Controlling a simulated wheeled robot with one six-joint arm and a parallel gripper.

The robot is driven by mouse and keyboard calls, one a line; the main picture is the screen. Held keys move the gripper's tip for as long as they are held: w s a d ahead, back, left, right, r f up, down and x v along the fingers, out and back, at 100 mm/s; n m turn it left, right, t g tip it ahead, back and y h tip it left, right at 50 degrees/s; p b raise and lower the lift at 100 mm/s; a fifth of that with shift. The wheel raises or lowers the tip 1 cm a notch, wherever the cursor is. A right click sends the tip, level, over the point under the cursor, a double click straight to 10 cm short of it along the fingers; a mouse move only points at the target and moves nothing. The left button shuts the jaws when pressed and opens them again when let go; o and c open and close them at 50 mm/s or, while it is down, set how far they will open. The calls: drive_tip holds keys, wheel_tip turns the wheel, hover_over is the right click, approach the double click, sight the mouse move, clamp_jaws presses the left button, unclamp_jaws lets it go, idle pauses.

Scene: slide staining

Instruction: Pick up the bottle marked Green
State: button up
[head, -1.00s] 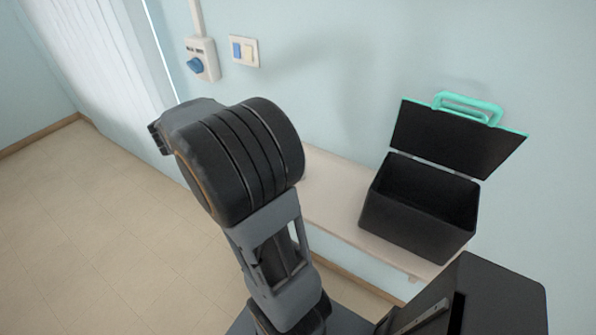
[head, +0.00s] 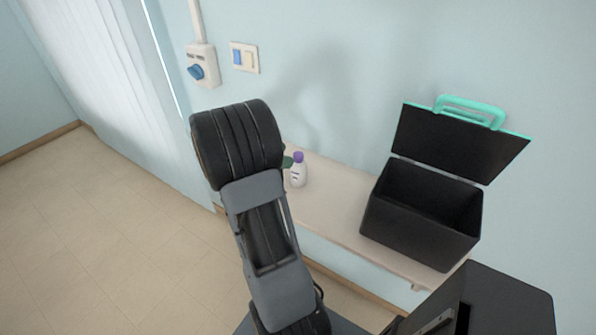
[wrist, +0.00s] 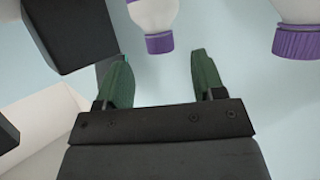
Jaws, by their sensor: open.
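In the wrist view my gripper (wrist: 160,56) is open, its two green fingers apart with nothing between them. A white bottle with a purple cap (wrist: 152,14) shows upside down just beyond the fingertips, roughly in line with the gap. A second purple-capped white bottle (wrist: 298,10) is at the upper right, outside the fingers. In the head view one white bottle with a purple cap (head: 298,175) stands upright on the shelf, beside a green finger; my arm hides the area to its left. I cannot read any Green marking.
The pale shelf (head: 335,205) runs along the blue wall. An open black case (head: 420,215) with a teal handle stands on its right part. Bare shelf lies between bottle and case.

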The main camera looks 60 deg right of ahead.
sight(299, 154)
drive_tip(key=shift+p+x, duration=0.3)
drive_tip(key=shift+x, duration=2.5)
clamp_jaws()
